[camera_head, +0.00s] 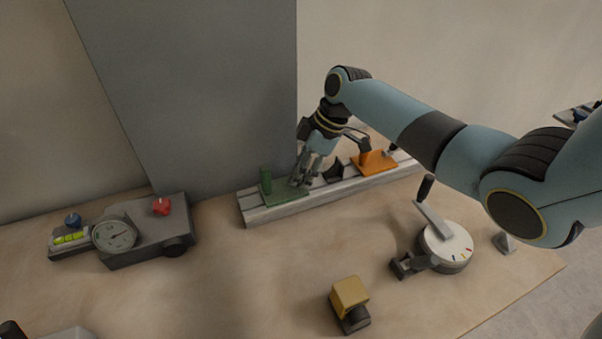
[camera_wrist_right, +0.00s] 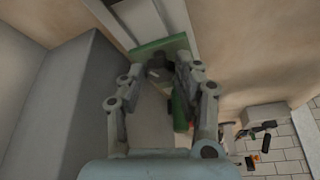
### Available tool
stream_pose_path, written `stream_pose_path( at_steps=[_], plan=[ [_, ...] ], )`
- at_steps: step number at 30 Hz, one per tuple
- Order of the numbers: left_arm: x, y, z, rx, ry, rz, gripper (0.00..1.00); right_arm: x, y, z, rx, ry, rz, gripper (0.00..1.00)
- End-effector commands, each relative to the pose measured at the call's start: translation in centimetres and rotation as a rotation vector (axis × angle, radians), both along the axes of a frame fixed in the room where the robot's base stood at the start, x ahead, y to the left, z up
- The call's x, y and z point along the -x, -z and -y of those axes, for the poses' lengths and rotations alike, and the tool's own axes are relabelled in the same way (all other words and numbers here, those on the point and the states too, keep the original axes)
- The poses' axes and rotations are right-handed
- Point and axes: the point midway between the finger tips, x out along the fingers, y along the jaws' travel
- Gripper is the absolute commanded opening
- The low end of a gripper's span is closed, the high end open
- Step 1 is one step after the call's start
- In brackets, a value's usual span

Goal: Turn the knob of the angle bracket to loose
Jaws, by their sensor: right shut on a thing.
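The green angle bracket (camera_head: 284,193) sits on the left part of a grey slotted rail, with a green post standing at its left. My right gripper (camera_head: 302,181) reaches down onto the right part of the bracket's plate. In the right wrist view, the green bracket (camera_wrist_right: 163,45) lies under the fingertips and its post shows beside the right finger. My right gripper (camera_wrist_right: 160,74) is shut on a small dark knob (camera_wrist_right: 158,66), partly hidden between the fingers. The knob's setting cannot be read. My left gripper is not in view.
An orange bracket (camera_head: 374,162) with a dark lever sits farther right on the rail (camera_head: 330,190). A grey device with a dial gauge (camera_head: 114,235) stands at left. A round dial with a crank (camera_head: 446,246) and a yellow block (camera_head: 349,295) stand in front. The middle table is clear.

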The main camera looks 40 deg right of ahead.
Motion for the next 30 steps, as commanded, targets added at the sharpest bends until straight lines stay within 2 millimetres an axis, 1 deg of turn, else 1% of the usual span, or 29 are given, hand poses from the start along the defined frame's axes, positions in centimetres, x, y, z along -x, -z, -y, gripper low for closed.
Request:
stream_pose_path(
  at_steps=[1,3,15,21,30],
  plan=[
    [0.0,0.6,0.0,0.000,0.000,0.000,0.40,-0.2,0.2,0.0,0.000,-0.043,0.002,0.00],
    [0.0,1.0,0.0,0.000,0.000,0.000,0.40,-0.2,0.2,0.0,-0.001,-0.109,0.002,0.00],
    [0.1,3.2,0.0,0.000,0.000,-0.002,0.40,-0.4,0.2,0.1,-0.001,-0.428,0.003,0.00],
    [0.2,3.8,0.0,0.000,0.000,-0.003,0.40,-0.4,0.1,0.1,-0.001,-0.523,0.001,0.00],
    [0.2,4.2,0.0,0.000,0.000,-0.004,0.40,-0.4,0.1,0.1,0.001,-0.581,0.000,0.00]
  ],
)
